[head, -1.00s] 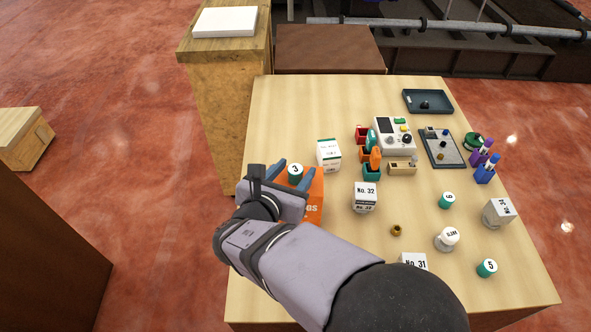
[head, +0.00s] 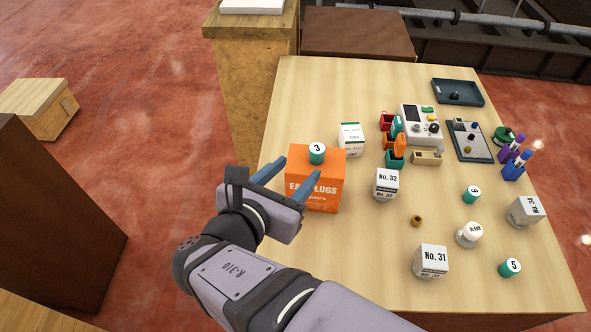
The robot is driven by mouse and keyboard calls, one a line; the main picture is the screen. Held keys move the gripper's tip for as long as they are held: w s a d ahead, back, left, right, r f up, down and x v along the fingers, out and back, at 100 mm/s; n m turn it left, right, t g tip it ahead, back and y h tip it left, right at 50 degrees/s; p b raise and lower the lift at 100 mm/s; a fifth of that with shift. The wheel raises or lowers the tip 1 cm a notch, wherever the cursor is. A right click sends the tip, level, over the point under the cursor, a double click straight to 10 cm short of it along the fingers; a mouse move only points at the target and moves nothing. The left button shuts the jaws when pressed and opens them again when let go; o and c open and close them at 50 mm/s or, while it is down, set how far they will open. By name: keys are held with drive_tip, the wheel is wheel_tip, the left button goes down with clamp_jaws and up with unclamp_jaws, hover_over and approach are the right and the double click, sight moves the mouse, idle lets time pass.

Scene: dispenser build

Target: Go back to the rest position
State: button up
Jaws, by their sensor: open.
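My gripper (head: 292,182) is open, its two blue fingers apart with nothing held between them. It is in front of and to the left of an orange earplugs box (head: 318,193) on the wooden table. In the picture one finger overlaps the box's front face; I cannot tell whether it touches. A teal cylinder marked 3 (head: 317,154) stands upright on top of the orange box, clear of the fingers.
Boxes No. 32 (head: 386,183) and No. 31 (head: 431,261), a white-topped jar (head: 468,234) and teal cylinders (head: 510,267) stand to the right. A white device (head: 421,124) and dark trays (head: 458,92) are farther back. Red floor (head: 150,120) lies open left of the table.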

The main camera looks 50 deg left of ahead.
drive_tip(key=w+d+f+m+g+h+p, duration=0.1)
drive_tip(key=w+d+m+g+h, duration=0.1)
drive_tip(key=w+d+m, duration=0.3)
drive_tip(key=w+d+f+m+g+h+p, duration=0.2)
drive_tip(key=w+d+m, duration=0.3)
drive_tip(key=d, duration=0.7)
drive_tip(key=w+d+f+m+g+h+p, duration=0.1)
drive_tip(key=w+d+m+h, duration=0.3)
drive_tip(key=d, duration=0.5)
drive_tip(key=shift+w+d+f+m+g+h+p, duration=0.35)
drive_tip(key=shift+w+f+m+g, duration=0.3)
drive_tip(key=shift+m, duration=0.35)
drive_tip(key=s+d+m+g+y+p, duration=0.2)
drive_tip(key=s+d+m+g, duration=0.1)
drive_tip(key=d+m, duration=0.6)
drive_tip(key=s+d+f+m+g+y+p, duration=0.1)
drive_tip(key=s+d+m+g+p, duration=0.2)
drive_tip(key=d+m, duration=0.7)
drive_tip(key=s+m, duration=0.1)
drive_tip(key=m, duration=0.4)
drive_tip(key=shift+s+y+p, duration=0.25)
drive_tip(key=shift+y+p, duration=0.05)
drive_tip(key=shift+y, duration=0.05)
